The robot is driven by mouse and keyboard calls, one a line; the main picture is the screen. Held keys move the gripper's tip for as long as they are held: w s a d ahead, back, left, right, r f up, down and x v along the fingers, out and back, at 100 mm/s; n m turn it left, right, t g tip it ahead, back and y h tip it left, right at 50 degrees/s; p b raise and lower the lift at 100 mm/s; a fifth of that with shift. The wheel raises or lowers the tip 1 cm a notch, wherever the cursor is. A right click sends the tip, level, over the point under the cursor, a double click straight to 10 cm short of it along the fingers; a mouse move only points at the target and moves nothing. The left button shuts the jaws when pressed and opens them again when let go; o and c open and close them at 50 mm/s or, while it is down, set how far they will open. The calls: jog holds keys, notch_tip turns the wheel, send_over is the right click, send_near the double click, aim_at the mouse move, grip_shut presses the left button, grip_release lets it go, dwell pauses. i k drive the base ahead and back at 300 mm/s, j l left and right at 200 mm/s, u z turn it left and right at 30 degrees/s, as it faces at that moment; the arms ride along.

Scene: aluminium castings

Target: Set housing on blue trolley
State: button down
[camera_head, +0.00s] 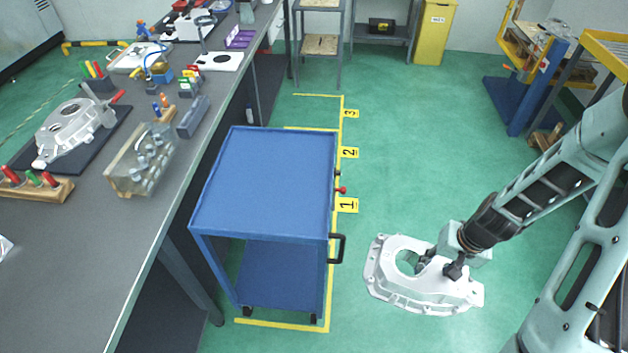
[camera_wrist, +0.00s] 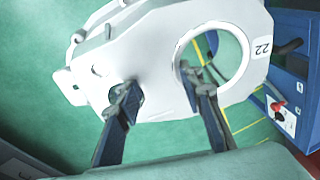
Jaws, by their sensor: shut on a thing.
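The housing (camera_head: 395,281) is a pale silver casting with a large round opening. My gripper (camera_head: 436,264) is shut on it and holds it in the air over the green floor, to the right of the blue trolley. In the wrist view the housing (camera_wrist: 160,50) fills the upper middle and carries the number 22; my gripper (camera_wrist: 160,98) has one finger at the round opening and one at a smaller hole. The blue trolley (camera_head: 265,180) has an empty top and a lower shelf. Its side also shows at the right of the wrist view (camera_wrist: 294,95).
A workbench (camera_head: 70,265) runs along the left, close to the trolley, with another casting (camera_head: 75,130) on a dark mat and several tools. The trolley's black handle (camera_head: 339,248) sticks out towards the housing. Green floor is clear behind and right of the trolley.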

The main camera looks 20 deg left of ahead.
aim_at(272, 175)
jog(key=k+j+u, duration=0.85)
jog(key=k, duration=0.05)
